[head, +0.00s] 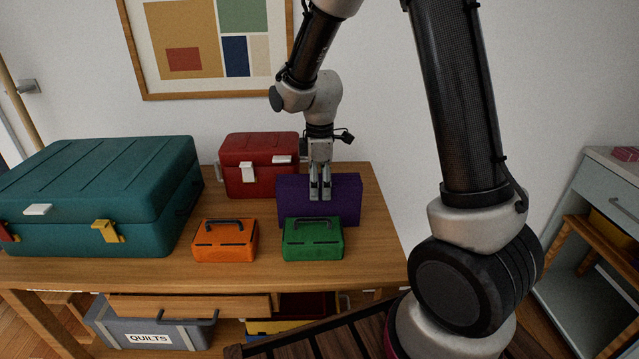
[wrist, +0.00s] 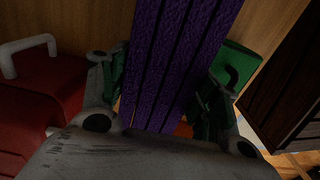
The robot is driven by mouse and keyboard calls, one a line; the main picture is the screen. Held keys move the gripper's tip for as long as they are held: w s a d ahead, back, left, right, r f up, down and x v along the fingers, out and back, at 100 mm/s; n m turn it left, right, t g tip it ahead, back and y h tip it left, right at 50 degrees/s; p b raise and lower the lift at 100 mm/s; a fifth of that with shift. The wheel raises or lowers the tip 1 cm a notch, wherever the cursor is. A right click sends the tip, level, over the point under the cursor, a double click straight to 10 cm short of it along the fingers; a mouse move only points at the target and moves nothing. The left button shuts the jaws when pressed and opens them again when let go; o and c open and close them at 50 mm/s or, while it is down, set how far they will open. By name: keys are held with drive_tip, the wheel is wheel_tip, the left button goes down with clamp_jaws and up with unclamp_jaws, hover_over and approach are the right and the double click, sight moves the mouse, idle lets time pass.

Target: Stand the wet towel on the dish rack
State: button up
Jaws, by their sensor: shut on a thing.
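The towel (head: 350,199) is a purple folded slab, standing upright on edge behind the small green box in the head view. My gripper (head: 320,194) points down and is shut on its upper edge. In the wrist view the towel (wrist: 175,60) shows as several fuzzy purple layers between my fingers. Its lower edge is partly hidden by the green box, so I cannot tell whether it touches the table. A dark slatted wooden piece (head: 345,340) shows below the table's front edge; I cannot tell whether this is the dish rack.
The wooden table (head: 376,250) carries a big teal case (head: 95,180), a red box (head: 262,170), an orange box (head: 224,241) and a green box (head: 313,240). The table's right end is clear. A grey bin (head: 150,325) labelled QUILTS sits underneath.

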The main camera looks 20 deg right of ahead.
drive_tip(key=o, duration=1.5)
drive_tip(key=shift+f, duration=0.1)
